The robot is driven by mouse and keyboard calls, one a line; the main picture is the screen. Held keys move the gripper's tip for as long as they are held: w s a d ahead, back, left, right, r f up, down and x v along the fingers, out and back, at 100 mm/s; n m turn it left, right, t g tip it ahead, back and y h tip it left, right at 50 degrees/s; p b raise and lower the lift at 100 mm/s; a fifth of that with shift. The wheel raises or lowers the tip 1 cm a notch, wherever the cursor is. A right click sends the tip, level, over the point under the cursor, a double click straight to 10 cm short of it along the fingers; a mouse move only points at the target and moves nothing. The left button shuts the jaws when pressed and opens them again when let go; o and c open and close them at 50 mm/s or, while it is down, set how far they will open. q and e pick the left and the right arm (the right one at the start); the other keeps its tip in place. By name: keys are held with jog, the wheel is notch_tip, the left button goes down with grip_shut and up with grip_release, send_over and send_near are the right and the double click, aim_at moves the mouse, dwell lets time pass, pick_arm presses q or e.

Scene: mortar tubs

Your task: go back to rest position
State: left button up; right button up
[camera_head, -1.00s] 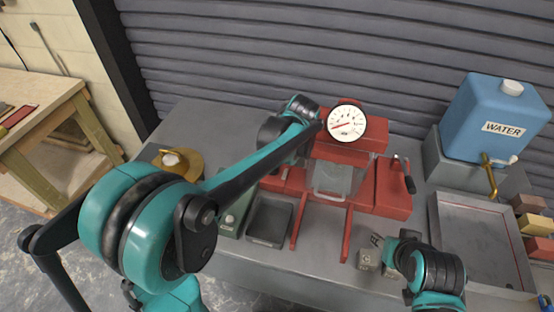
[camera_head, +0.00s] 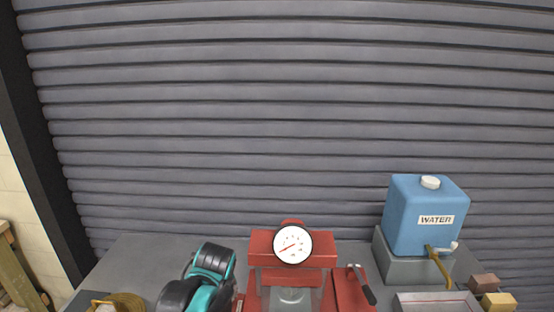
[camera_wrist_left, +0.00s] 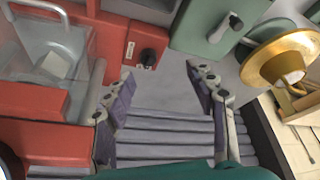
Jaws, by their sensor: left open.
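My left gripper (camera_wrist_left: 160,75) is open and empty in the left wrist view, its two dark fingers spread apart over the grey worktop. In the head view only part of my left arm shows at the bottom edge, left of the red press, and its gripper is out of sight. My right arm and gripper are not in either view.
The red press (camera_head: 263,246) with its round gauge (camera_head: 292,244) stands mid-bench; it also fills the wrist view's left side (camera_wrist_left: 35,140). A green box (camera_wrist_left: 205,35) and brass pan (camera_wrist_left: 257,65) are near the gripper. A blue water tank (camera_head: 405,228) stands right, before a grey shutter (camera_head: 280,100).

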pick_arm(q)
jog(key=s+a+f+m+t+h, duration=0.2)
jog(key=s+m, duration=0.4)
jog(key=s, duration=0.9)
jog(key=shift+f+t, duration=0.5)
